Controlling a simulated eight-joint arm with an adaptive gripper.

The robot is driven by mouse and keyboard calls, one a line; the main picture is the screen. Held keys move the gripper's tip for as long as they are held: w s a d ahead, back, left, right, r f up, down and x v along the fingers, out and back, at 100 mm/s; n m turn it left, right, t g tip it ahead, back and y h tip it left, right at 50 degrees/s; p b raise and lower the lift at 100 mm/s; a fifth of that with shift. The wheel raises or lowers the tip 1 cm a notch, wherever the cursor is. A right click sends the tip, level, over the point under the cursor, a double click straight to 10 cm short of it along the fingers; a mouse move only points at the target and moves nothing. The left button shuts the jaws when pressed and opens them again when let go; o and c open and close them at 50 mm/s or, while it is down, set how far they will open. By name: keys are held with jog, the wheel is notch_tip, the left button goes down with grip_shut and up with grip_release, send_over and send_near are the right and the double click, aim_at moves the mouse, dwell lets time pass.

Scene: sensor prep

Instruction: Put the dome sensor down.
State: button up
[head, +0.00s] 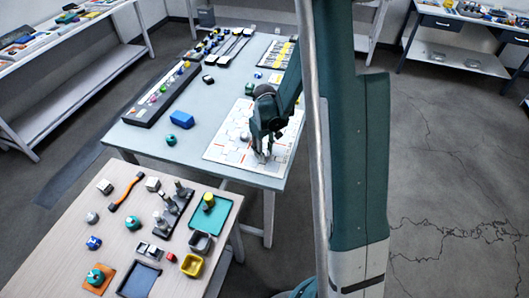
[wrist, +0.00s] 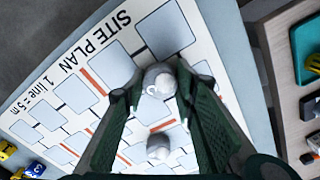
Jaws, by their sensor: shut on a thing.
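My gripper (wrist: 157,84) is shut on a small pale grey-white dome sensor (wrist: 160,78), which sits between the fingertips in the wrist view. In the head view my gripper (head: 262,153) points down over the near part of the site plan (head: 220,152), a white sheet with grey outlined blocks and red-orange lines. The fingers mostly hide the held sensor there. It is low over the plan; I cannot tell whether it touches it. A second pale rounded piece (wrist: 158,148) shows between the fingers, lower in the wrist view, apart from the held one.
The plan lies on the pale blue table (head: 135,133). A blue block (head: 182,119) and a small green piece (head: 171,141) stand left of it, with a long dark tray (head: 140,115) behind. The nearer wooden table (head: 70,225) holds several small parts, trays and bins.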

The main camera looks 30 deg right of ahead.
jog(key=o, duration=0.9)
jog(key=shift+f, duration=0.1)
notch_tip(320, 180, up, 12)
jog(key=p, duration=0.1)
jog(key=shift+p, duration=0.4)
dwell(0.3)
jog(key=shift+r, duration=0.25)
